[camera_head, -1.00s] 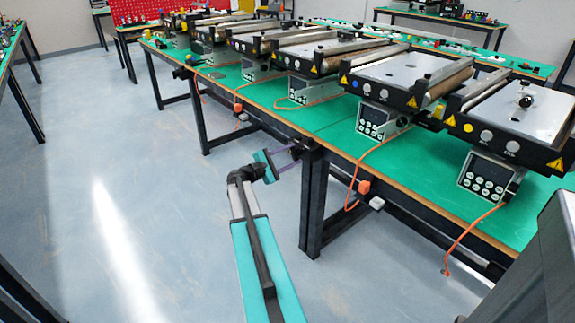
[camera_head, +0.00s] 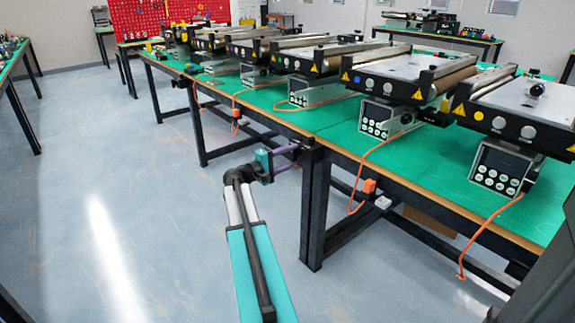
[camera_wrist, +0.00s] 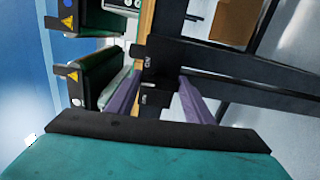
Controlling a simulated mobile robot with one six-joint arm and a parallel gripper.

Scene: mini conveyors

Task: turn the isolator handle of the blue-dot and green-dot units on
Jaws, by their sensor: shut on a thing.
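The blue-dot unit (camera_head: 390,87) stands on the green bench, second from the right. My gripper (camera_head: 299,149) is at the bench's front edge, at a black isolator (camera_head: 309,145) by the corner leg. In the wrist view the purple fingers reach to the black isolator (camera_wrist: 158,72), which bears ON and OFF marks. They are shut on its handle, one finger on each side. The handle's exact angle is hard to tell, and I cannot tell which unit it serves.
A yellow-dot unit (camera_head: 515,125) stands nearest at the right. Orange cables and an orange plug (camera_head: 369,186) hang at the bench edge (camera_head: 420,204). Another black isolator (camera_head: 180,83) sits farther along the edge. The floor (camera_head: 130,200) at left is clear.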

